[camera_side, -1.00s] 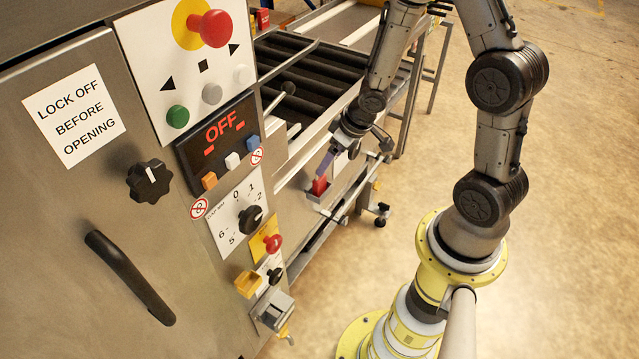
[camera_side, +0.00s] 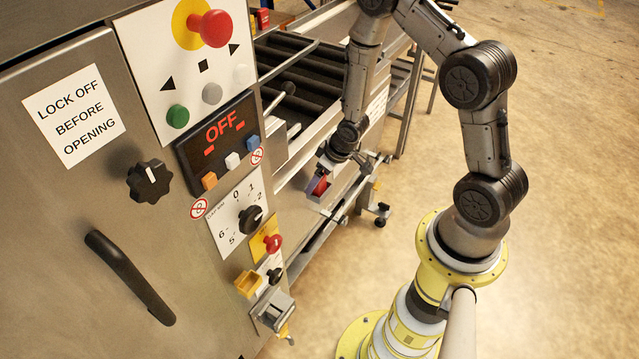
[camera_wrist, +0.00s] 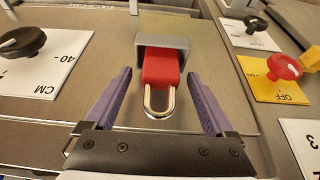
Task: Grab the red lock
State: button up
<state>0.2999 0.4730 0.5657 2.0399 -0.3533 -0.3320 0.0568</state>
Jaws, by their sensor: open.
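The red lock (camera_wrist: 161,70) has a red body and a silver shackle. It sits in a grey metal holder (camera_wrist: 162,42) on the steel panel, its shackle pointing toward my gripper in the wrist view. In the side view the red lock (camera_side: 319,186) shows as a small red patch beside the rail. My gripper (camera_wrist: 160,88) is open, with one purple finger on each side of the lock and clear gaps to both. In the side view my gripper (camera_side: 325,172) is at the lock, its fingers partly hidden.
A black knob (camera_wrist: 22,41) on a white plate is left of the holder. A red knob (camera_wrist: 284,67) on a yellow OFF plate and a black knob (camera_wrist: 255,24) are to the right. The machine front with its door handle (camera_side: 130,277) fills the side view's left.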

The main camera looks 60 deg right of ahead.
grip_shut()
dwell(0.5)
jog(key=shift+r, duration=0.1)
